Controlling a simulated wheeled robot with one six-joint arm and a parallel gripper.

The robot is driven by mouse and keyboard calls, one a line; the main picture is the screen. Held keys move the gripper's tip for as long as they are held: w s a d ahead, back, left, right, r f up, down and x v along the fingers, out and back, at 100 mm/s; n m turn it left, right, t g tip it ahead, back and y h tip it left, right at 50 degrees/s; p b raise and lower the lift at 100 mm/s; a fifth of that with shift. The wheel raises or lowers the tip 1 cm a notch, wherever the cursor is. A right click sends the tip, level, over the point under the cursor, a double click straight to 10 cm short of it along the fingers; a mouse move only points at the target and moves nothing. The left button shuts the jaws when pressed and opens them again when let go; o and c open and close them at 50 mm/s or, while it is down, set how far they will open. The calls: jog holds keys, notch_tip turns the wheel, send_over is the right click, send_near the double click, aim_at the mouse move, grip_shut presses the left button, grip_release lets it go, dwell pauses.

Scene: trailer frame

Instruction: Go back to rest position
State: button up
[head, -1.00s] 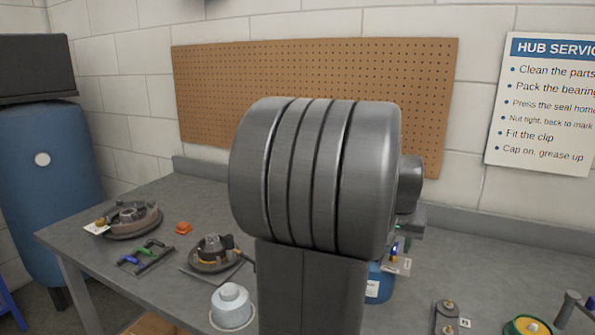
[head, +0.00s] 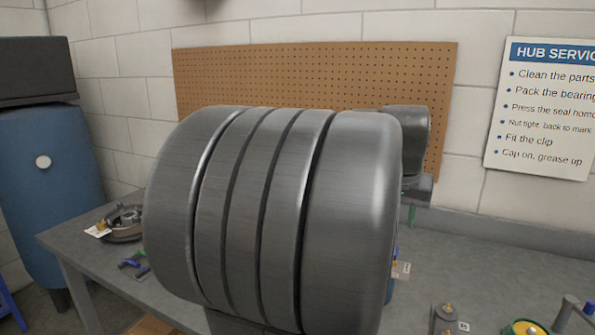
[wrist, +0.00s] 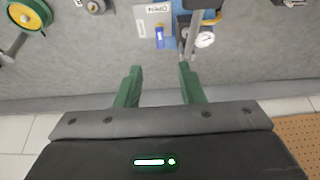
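My gripper (wrist: 160,82) shows in the wrist view as two green fingers set apart, with nothing between them. It is open and empty, and the bench top and its back edge show beyond it. In the head view, my large grey arm joint fills the middle and hides most of the gripper; only a small green bit (head: 412,215) shows at its right, above the bench (head: 480,250).
A hub part (head: 125,223) lies at the bench's left. A green-and-yellow wheel (head: 525,327) and a small metal part (head: 444,315) are at the front right. A pressure gauge (wrist: 205,39) shows in the wrist view. A pegboard (head: 300,75) hangs behind.

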aim_at(396, 251)
jog(key=b+x, duration=0.1)
jog(key=x, duration=1)
jog(key=shift+s+f, duration=0.1)
jog(key=shift+f+b, duration=0.25)
jog(key=shift+b, duration=0.05)
jog(key=shift+d+r+n+y, duration=0.1)
jog(key=shift+n+y, duration=0.2)
jog(key=shift+n, duration=0.4)
jog(key=shift+d+n+y+b, duration=0.2)
jog(key=shift+n+y+b, duration=0.6)
jog(key=shift+n, duration=1.4)
jog(key=n, duration=0.2)
jog(key=n+y+b, duration=0.1)
jog(key=n, duration=0.1)
jog(key=n+y, duration=0.1)
jog(key=n, duration=0.1)
jog(key=shift+d+b, duration=0.3)
jog(key=p+v, duration=0.1)
jog(key=v, duration=0.6)
jog(key=shift+w+d+n+g, duration=0.15)
jog(key=shift+w+n+g, duration=0.15)
jog(key=shift+n, duration=0.1)
jog(key=shift+r, duration=0.15)
